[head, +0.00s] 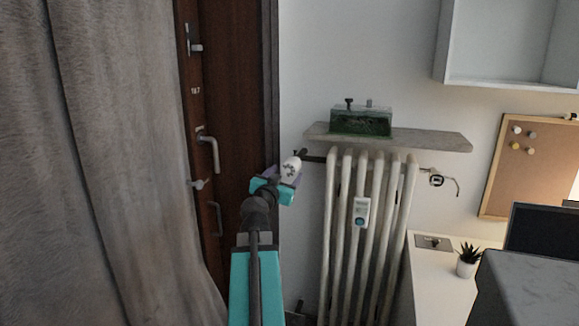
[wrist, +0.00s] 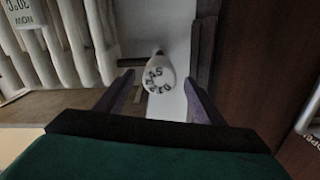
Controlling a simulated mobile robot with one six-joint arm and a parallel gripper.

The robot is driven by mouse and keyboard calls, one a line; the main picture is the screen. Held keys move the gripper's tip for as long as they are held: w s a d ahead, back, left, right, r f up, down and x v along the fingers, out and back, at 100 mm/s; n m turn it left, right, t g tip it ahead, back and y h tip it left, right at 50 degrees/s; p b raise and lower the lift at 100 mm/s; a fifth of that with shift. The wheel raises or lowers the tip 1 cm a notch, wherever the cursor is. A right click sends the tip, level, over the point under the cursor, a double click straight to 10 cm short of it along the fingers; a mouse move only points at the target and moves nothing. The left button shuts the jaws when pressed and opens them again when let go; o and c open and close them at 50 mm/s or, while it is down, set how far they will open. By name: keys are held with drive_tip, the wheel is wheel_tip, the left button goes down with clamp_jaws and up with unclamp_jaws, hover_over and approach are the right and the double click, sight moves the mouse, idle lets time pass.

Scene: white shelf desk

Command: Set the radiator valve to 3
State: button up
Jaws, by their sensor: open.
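The radiator valve (head: 291,167) is a white rounded knob with dark markings, at the upper left of the white radiator (head: 345,235). In the wrist view the valve (wrist: 159,76) shows end-on, with a ring of dark numerals; I cannot tell which one is set. My gripper (head: 277,186), teal with purple fingers, is right at the valve in the head view and partly overlaps it. In the wrist view its open fingers (wrist: 160,80) stand on either side of the knob, with a visible gap on each side. Nothing is held.
A shelf (head: 440,142) with a green glass tank (head: 361,122) is above the radiator. A small white meter (head: 361,212) is on the radiator ribs. A brown door (head: 235,90) and grey curtain (head: 110,150) are left. A white desk (head: 430,290) with a plant (head: 467,258) is right.

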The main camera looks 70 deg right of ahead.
sight(288, 172)
drive_tip(key=shift+w+d, duration=0.15)
drive_tip(key=shift+d, duration=2.35)
drive_tip(key=shift+c, duration=0.4)
drive_tip(key=c, duration=1)
